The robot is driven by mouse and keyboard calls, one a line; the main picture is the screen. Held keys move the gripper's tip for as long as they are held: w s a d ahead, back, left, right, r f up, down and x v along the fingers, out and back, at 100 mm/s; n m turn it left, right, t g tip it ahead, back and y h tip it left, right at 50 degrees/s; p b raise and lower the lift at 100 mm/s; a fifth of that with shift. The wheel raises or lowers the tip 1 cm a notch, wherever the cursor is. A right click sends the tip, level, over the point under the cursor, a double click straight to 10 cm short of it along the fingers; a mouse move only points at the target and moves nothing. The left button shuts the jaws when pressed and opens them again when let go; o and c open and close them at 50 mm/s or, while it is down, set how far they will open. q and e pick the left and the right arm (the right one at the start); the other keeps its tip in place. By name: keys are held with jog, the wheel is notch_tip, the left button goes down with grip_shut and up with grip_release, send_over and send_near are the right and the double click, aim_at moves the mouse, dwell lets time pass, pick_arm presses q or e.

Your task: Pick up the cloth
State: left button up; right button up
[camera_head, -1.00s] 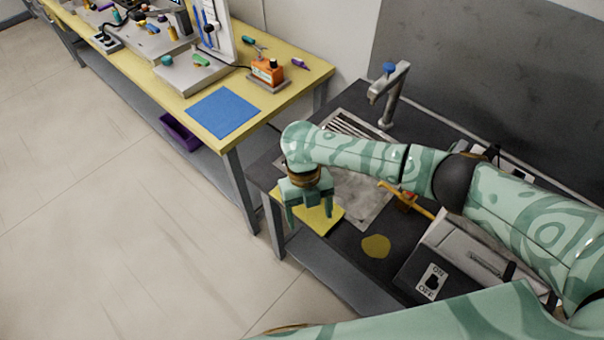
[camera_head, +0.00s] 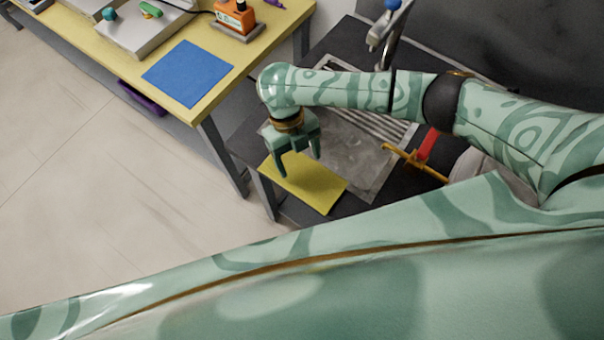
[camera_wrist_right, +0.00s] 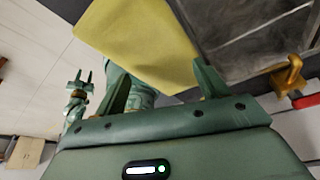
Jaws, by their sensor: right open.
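A flat yellow cloth (camera_head: 318,192) lies on the dark counter near its front left corner, beside the metal sink. My right gripper (camera_head: 300,166) points down over the cloth's far left part, with its fingers apart and nothing between them. In the right wrist view the cloth (camera_wrist_right: 138,38) spreads beyond the open fingertips of this gripper (camera_wrist_right: 157,64). I cannot tell whether the fingertips touch the cloth. My left gripper (camera_wrist_right: 79,85) shows small at the left of the right wrist view, and its jaw state is unclear.
The sink (camera_head: 362,160) and an orange-brown tap-like handle (camera_head: 412,160) with a red part are right of the cloth. A yellow table (camera_head: 250,58) at upper left bears a blue square (camera_head: 188,73) and an orange device (camera_head: 236,18). My arm hides part of the counter.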

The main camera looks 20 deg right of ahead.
aim_at(302, 174)
jog(key=shift+x, duration=1.1)
jog(key=shift+s+f, duration=0.2)
jog(key=shift+f, duration=0.05)
pick_arm(q)
jog(key=shift+w+f, duration=0.35)
jog(key=shift+f, duration=0.15)
jog(key=shift+s, duration=0.25)
pick_arm(e)
jog(key=shift+f, duration=0.15)
jog(key=shift+c, duration=0.2)
grip_shut()
